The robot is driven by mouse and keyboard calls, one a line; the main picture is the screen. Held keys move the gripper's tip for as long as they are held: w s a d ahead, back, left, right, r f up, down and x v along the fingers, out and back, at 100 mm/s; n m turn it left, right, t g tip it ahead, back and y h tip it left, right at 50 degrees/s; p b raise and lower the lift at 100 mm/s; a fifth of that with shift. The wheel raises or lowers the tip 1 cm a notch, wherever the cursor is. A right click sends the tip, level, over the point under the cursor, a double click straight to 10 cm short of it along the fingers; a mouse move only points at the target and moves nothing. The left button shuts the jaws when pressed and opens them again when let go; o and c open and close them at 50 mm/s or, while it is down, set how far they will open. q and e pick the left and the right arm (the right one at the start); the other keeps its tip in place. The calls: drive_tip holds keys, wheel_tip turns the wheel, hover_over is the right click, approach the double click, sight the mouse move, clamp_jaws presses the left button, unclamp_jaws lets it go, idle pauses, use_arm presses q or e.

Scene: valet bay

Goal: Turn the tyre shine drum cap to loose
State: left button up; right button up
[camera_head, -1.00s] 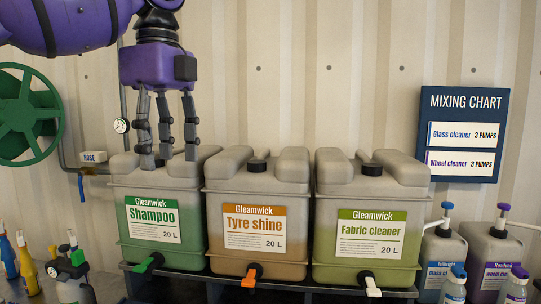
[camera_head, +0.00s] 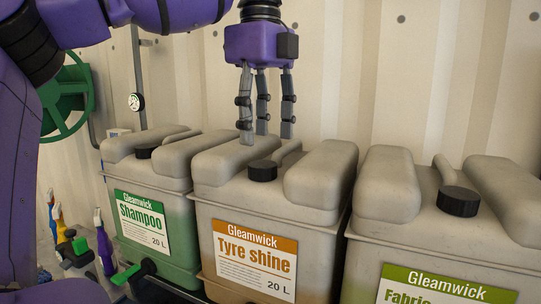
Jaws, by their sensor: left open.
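The tyre shine drum (camera_head: 315,235) is a grey-beige can with an orange label, in the middle of the head view. Its black cap (camera_head: 262,171) sits on top between two raised shoulders. My left gripper (camera_head: 265,138) points down, open and empty, above and behind the drum's top. Its fingers are apart from the cap and look to be behind it; the exact height above the drum is hard to tell. My right gripper is not in view.
The shampoo drum (camera_head: 115,170) stands to the left and the fabric cleaner drum (camera_head: 400,230) to the right, each with a black cap. A green hose reel (camera_head: 50,105) and spray bottles (camera_head: 103,240) are at the left. A corrugated wall (camera_head: 335,60) rises behind.

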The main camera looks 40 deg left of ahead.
sight(261, 165)
use_arm(q)
wheel_tip(261, 165, down, 5)
drive_tip(key=shift+s+f, duration=0.1)
drive_tip(key=shift+f+p, duration=0.3)
drive_tip(key=shift+f, duration=0.15)
drive_tip(key=shift+c, duration=0.5)
drive_tip(key=c, duration=1)
drive_tip(key=shift+o, duration=0.2)
